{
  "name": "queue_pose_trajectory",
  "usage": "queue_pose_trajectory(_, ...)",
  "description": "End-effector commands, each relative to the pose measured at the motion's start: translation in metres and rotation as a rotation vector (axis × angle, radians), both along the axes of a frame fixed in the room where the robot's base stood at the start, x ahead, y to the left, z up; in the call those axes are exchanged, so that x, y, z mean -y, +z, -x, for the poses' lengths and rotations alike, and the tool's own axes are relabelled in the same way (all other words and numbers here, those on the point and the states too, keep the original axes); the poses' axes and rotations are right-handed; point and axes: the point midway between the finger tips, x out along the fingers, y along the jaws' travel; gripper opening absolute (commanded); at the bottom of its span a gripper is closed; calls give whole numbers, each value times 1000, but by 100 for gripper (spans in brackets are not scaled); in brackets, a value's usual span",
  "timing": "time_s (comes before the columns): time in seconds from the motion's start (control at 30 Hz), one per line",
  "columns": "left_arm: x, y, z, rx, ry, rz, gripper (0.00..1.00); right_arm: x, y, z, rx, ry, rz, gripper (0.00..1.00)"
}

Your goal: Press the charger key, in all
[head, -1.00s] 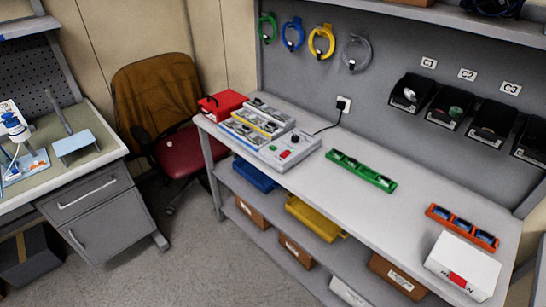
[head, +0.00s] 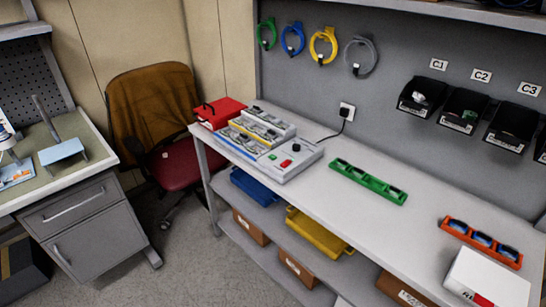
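The charger (head: 291,160) stands on the long grey workbench (head: 330,205), left of its middle. The key's markings are too small to read. Neither of my grippers is in view.
A red case (head: 219,113) stands at the bench's left end. A green rack (head: 367,182), an orange rack (head: 480,243) and a white box (head: 487,280) lie to the right.

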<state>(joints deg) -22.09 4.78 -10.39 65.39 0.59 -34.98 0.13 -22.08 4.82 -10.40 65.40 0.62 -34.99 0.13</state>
Motion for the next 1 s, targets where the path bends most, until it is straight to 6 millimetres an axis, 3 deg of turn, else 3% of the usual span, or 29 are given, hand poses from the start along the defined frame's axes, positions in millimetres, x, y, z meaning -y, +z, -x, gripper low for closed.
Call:
queue_pose_trajectory(0.47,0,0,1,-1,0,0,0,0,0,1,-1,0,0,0)
queue_pose_trajectory(1.0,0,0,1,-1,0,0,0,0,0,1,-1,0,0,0)
